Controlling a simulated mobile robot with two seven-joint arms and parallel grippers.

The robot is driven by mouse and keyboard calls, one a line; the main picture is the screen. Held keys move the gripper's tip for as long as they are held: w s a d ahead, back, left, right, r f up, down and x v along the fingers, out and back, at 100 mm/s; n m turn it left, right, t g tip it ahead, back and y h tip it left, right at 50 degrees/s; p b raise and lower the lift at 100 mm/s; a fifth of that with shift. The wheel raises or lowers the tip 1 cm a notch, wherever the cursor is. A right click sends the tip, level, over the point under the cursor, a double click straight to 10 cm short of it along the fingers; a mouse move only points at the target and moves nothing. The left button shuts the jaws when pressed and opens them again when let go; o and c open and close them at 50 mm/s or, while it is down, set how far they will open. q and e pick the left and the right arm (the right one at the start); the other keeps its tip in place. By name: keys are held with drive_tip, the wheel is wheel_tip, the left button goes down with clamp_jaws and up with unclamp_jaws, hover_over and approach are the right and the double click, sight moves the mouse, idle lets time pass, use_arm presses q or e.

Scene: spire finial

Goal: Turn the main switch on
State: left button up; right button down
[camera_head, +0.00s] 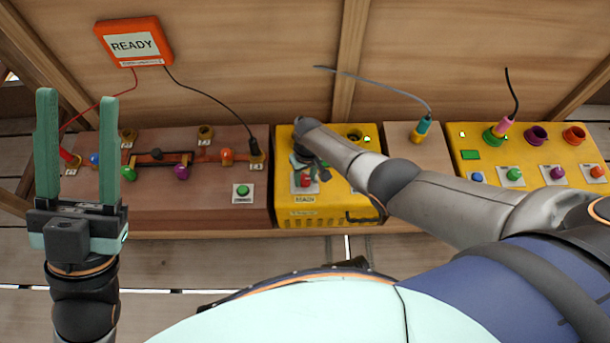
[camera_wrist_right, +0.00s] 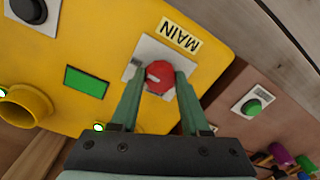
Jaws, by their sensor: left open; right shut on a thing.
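The main switch is a red round knob on a white plate, with a "MAIN" label (camera_wrist_right: 181,35) beside it in the right wrist view. The red knob (camera_wrist_right: 160,78) sits between the fingers of my right gripper (camera_wrist_right: 160,76), which is shut on it. In the head view the knob (camera_head: 306,181) shows on the yellow box (camera_head: 290,217), and my right gripper (camera_head: 308,172) comes over it from above, partly hidden by its own arm. My left gripper (camera_head: 77,95) is open, empty and upright at the far left.
A brown panel (camera_head: 200,208) with coloured knobs and a green button (camera_head: 242,190) lies left of the yellow box. Another yellow panel (camera_head: 505,155) is at the right. An orange "READY" display (camera_head: 134,42) hangs on the wooden wall. A green rectangle (camera_wrist_right: 87,82) shows near the knob.

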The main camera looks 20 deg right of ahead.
drive_tip(key=shift+c, duration=1.9)
unclamp_jaws()
